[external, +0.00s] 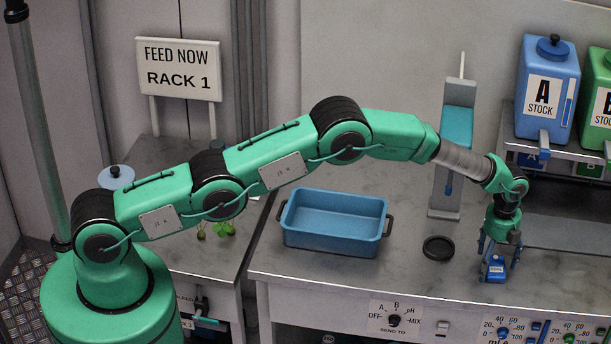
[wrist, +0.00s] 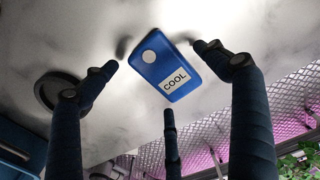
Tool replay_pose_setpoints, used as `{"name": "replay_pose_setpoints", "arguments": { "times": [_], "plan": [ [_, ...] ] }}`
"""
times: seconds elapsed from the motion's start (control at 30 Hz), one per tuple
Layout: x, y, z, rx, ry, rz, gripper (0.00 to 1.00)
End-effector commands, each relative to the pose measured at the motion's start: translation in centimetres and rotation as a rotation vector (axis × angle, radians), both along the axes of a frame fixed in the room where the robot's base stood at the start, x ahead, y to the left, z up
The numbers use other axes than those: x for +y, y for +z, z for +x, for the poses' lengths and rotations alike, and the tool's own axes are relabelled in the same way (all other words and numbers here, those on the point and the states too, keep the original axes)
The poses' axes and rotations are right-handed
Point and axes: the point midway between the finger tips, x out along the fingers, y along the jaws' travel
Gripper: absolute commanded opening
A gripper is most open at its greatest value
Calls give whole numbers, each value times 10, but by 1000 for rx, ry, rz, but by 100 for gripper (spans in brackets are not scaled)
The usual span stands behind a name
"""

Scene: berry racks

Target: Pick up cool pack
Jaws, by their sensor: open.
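The cool pack (external: 496,267) is a small blue block with a white label, on the grey marbled counter near its front edge. In the wrist view the cool pack (wrist: 163,68) shows its "COOL" label and a white round spot. My gripper (external: 497,262) points down over the cool pack. In the wrist view its dark fingers (wrist: 165,75) are spread around the pack, with bare counter seen between them and it. The gripper is open and holds nothing.
A blue tub (external: 332,245) stands on the counter to the left. A black round disc (external: 438,248) lies between the tub and my gripper. A dispenser stand (external: 448,190) is behind. Stock tanks A (external: 548,62) and B (external: 599,75) stand on a shelf at the right.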

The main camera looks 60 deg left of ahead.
Motion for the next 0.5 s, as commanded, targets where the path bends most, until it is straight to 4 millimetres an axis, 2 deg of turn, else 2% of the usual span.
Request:
{"name": "replay_pose_setpoints", "arguments": {
  "times": [0.37,0.5],
  "plan": [
    [0,0,0,0,0,0,86],
    [0,0,0,0,0,0,61]
  ]
}}
